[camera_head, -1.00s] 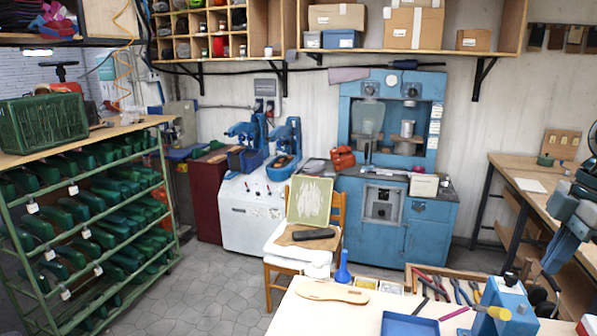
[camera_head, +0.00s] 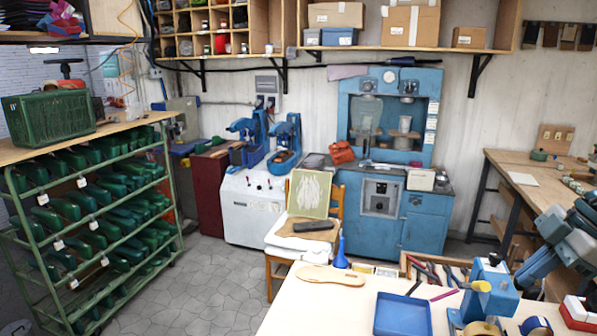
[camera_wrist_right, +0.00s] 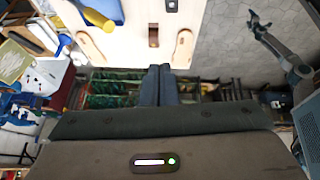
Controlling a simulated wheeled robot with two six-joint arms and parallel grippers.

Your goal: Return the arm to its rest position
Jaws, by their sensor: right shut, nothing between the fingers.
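My right gripper (camera_head: 530,275) is at the right edge of the head view, on a blue-grey and dark arm that slants down to the left. It is in the air near the blue tool with a yellow part on the workbench. In the right wrist view its two dark blue fingers (camera_wrist_right: 160,70) lie together with nothing between them. My left gripper is outside the head view. A grey arm with a small claw-like end (camera_wrist_right: 260,24) shows in the right wrist view, probably my left one; its jaw state is unclear.
The workbench (camera_head: 300,315) carries a tan sole (camera_head: 332,275), a blue tray (camera_head: 402,315), a blue tool (camera_head: 490,285) and tape rolls. A chair (camera_head: 278,270) stands behind it. A green rack (camera_head: 170,190) is at left. Tiled floor (camera_head: 190,290) is open between rack and bench.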

